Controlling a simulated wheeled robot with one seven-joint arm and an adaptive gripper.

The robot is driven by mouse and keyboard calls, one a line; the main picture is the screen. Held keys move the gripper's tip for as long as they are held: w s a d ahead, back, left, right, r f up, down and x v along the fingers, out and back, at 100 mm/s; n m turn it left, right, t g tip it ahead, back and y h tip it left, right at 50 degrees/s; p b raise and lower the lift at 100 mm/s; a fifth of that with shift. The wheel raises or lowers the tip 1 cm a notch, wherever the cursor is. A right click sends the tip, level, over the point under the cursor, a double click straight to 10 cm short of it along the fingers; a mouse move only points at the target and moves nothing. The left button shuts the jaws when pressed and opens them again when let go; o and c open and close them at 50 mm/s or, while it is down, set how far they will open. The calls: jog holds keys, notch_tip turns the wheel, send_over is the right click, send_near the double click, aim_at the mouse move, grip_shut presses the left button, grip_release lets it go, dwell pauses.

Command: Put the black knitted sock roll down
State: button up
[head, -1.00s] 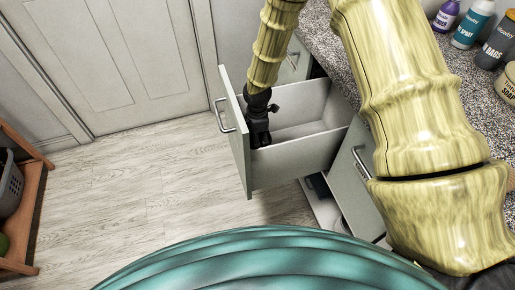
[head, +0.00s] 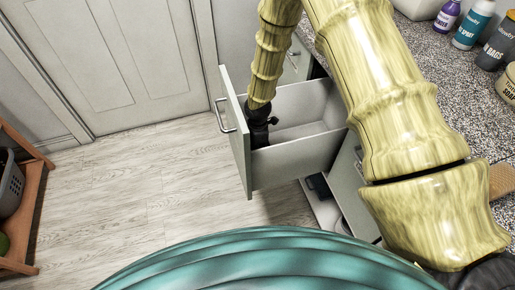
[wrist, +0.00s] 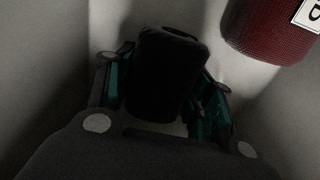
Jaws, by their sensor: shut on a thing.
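The black knitted sock roll (wrist: 168,75) is between the fingers of my gripper (wrist: 165,100) in the wrist view, dark and poorly lit. My gripper is shut on it. In the head view my gripper (head: 260,138) is lowered inside the open drawer (head: 300,158), near its front panel. The drawer's side wall hides the fingertips and the sock roll there. I cannot tell whether the roll touches the drawer floor.
A dark red textured item with a white label (wrist: 272,28) lies close by at the upper right of the wrist view. Pale drawer walls stand near on both sides. The speckled counter (head: 440,90) holds several bottles. A wooden shelf (head: 25,195) stands at the left.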

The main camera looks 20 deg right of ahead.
jog(key=o, duration=1)
jog(key=shift+f, duration=0.1)
notch_tip(320, 180, up, 12)
jog(key=shift+r, duration=0.15)
